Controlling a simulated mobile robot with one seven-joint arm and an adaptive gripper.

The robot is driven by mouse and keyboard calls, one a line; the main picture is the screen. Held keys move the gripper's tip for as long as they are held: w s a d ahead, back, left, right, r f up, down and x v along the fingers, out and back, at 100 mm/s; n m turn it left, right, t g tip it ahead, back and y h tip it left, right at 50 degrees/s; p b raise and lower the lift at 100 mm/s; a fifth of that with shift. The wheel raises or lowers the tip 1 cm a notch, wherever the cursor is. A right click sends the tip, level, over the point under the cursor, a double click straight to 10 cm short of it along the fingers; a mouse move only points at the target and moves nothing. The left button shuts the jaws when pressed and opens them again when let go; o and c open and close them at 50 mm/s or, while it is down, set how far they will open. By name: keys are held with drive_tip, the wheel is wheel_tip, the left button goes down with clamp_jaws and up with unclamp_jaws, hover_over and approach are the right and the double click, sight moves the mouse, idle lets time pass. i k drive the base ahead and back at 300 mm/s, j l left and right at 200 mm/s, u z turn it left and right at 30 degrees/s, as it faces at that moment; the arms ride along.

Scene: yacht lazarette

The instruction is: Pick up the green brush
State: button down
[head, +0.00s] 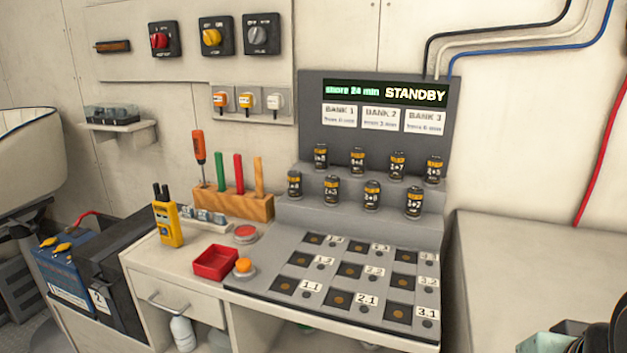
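A slim green upright handle (220,171) stands in a wooden block (232,205) on the counter, between an orange-handled screwdriver (199,147) and a red handle (239,173). It is the clearest green tool in view; its lower end is hidden in the block, so I cannot tell if it is a brush. A small green patch (305,328) also shows under the counter, mostly hidden. Dark and grey-green parts, apparently of my arm and gripper (572,328), show at the bottom right corner, cut off by the frame. They are far from the block, and the fingers are unclear.
A yellow radio (167,223), a red tray (215,263) and two push buttons (245,233) crowd the counter near the block. A numbered panel (352,315) and stepped rack with several small cans (372,195) stand right of it. The right-hand bench top (540,265) is mostly clear.

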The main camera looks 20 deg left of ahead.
sight(218, 162)
drive_tip(key=u, duration=1.25)
